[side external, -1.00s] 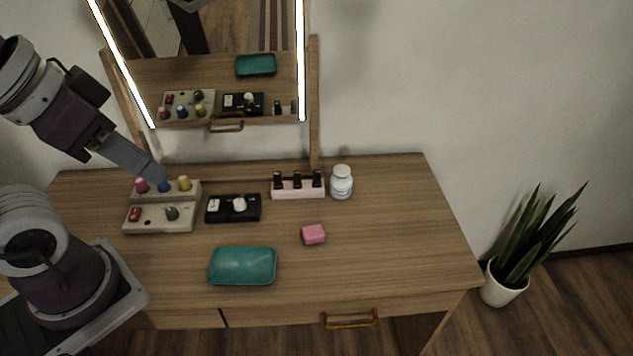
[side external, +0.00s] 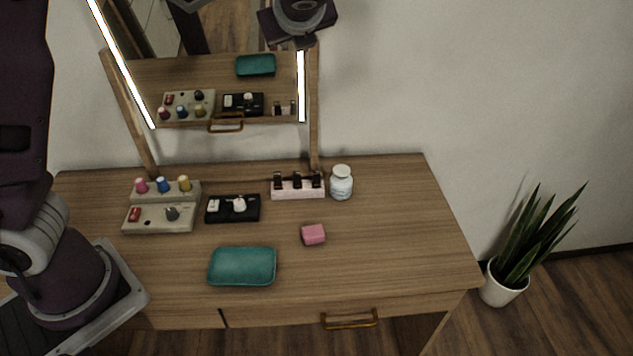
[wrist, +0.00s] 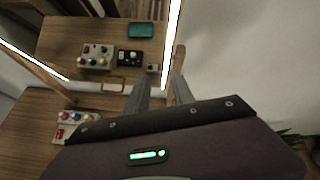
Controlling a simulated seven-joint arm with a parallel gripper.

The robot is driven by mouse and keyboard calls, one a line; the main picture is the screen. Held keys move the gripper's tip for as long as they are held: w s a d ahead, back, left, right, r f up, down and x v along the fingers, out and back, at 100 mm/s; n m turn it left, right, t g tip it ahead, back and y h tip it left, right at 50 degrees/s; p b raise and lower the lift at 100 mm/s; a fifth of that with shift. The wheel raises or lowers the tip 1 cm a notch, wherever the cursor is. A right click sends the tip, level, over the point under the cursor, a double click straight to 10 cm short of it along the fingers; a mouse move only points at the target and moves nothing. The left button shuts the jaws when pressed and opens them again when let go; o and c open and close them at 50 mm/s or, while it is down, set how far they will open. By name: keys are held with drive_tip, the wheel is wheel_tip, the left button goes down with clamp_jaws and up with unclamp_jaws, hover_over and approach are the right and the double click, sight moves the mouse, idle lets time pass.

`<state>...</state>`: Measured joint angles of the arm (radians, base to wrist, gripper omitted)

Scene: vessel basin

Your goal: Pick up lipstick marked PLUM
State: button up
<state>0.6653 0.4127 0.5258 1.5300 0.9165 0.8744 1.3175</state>
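A pale pink holder (side external: 297,194) with three upright dark-topped items (side external: 297,181) stands at the back of the dresser, in front of the mirror's right post. No PLUM marking is legible, so I cannot tell which item bears it. My gripper (wrist: 160,76) shows in the wrist view with its two grey fingers apart and nothing visible between them. In the side view, a dark part of my arm hangs at the top edge, above and in front of the mirror's right side; the fingertips cannot be made out there.
A beige organizer (side external: 151,220) with coloured knobs and a black tray (side external: 222,216) stand left of the holder. A white jar (side external: 341,182) is close at its right. A pink block (side external: 313,234) and teal case (side external: 242,266) lie in front. The dresser's right side (side external: 400,230) is clear.

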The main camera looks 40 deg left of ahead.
drive_tip(key=w+d+m+t, duration=0.1)
drive_tip(key=w+d+m, duration=0.1)
drive_tip(key=w+m, duration=0.1)
drive_tip(key=y, duration=0.1)
approach(316, 171)
drive_tip(key=shift+m+t, duration=0.3)
drive_tip(key=shift+m, duration=0.1)
drive_tip(key=x, duration=0.2)
drive_tip(key=f+x, duration=0.1)
drive_tip(key=x, duration=0.2)
drive_tip(key=shift+a+f, duration=0.1)
drive_tip(key=shift+a, duration=0.05)
drive_tip(key=x, duration=0.6)
drive_tip(key=shift+w+a+f, duration=0.15)
drive_tip(key=shift+a, duration=0.05)
drive_tip(key=shift+w+a, duration=0.1)
drive_tip(key=shift+w, duration=0.05)
clamp_jaws()
